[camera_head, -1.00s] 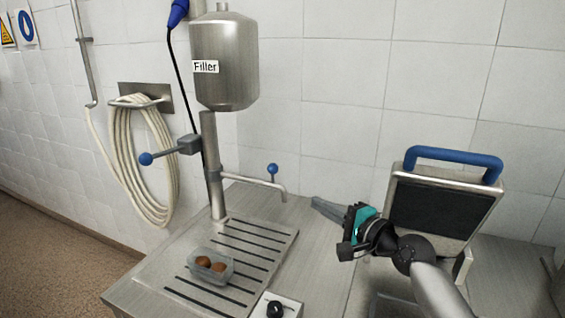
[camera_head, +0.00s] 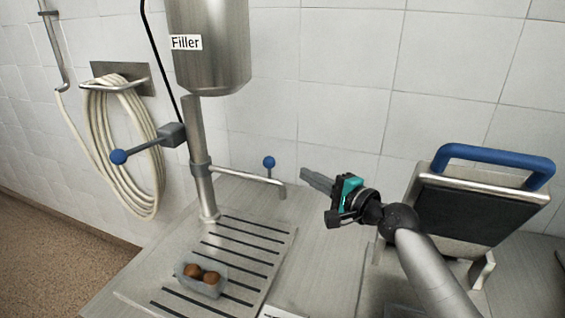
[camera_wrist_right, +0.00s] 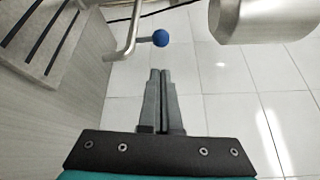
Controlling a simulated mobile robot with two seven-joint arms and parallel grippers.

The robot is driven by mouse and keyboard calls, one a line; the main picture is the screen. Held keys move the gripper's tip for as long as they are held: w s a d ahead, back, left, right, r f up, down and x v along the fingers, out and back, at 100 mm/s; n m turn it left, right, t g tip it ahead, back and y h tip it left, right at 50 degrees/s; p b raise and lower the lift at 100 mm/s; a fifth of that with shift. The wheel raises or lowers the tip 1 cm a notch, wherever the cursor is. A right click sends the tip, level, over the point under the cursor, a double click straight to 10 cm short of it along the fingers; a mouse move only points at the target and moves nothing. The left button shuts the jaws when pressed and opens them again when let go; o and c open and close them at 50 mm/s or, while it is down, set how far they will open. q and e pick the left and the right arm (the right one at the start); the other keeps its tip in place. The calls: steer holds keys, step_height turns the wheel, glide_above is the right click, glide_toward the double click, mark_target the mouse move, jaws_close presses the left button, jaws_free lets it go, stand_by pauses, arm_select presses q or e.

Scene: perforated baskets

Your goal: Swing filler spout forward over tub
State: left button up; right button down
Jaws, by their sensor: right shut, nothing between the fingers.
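The filler's steel tank (camera_head: 208,45), labelled "Filler", stands on a post at the back of the drip tray. Its thin spout (camera_head: 245,177) juts right from the post and ends in a downward bend. A blue ball knob (camera_head: 269,162) stands up from the spout; it also shows in the right wrist view (camera_wrist_right: 160,38). The clear tub (camera_head: 203,279) holds brown round pieces on the slatted tray (camera_head: 250,250), in front of the post and away from the spout's end. My right gripper (camera_head: 303,173) is shut and empty, just right of the spout and knob, not touching them. My left gripper is out of view.
A lever with a blue ball (camera_head: 118,157) sticks out left of the post. A coiled hose (camera_head: 122,150) hangs on the wall. A steel device with a blue handle (camera_head: 495,152) stands at the right. The counter between tray and device is mostly clear.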

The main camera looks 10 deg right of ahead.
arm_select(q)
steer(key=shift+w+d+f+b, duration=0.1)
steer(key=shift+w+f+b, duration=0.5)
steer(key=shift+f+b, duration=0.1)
arm_select(e)
steer(key=x, duration=0.9)
steer(key=shift+w, duration=0.35)
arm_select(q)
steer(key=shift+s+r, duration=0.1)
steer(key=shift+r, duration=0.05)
arm_select(e)
steer(key=shift+a, duration=0.1)
